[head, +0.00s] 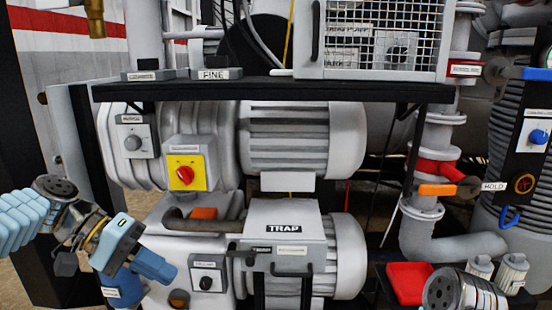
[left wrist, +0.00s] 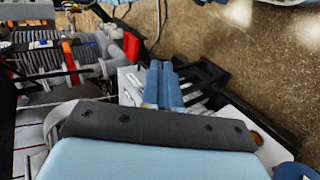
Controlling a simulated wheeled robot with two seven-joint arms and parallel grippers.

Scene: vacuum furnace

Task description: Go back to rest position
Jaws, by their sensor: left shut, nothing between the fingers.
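My left gripper (head: 163,271) is at the lower left of the head view, reaching in from the left past the front of the pump unit. Its blue fingers are shut together with nothing between them. In the left wrist view the closed left fingers (left wrist: 164,86) point away from the dark palm, over a blurred background of equipment and brown floor. They appear close to the pump's lower left side in the head view; whether they touch anything cannot be told. My right gripper is out of view; only what looks like a link of my right arm shows at the lower right.
A yellow switch plate with a red knob (head: 185,173) sits on the pump housing. The grey TRAP box (head: 285,222) is right of my left gripper. A black shelf (head: 270,92) crosses above. A red tray (head: 409,280) and an orange-handled pipe valve (head: 437,190) are at right.

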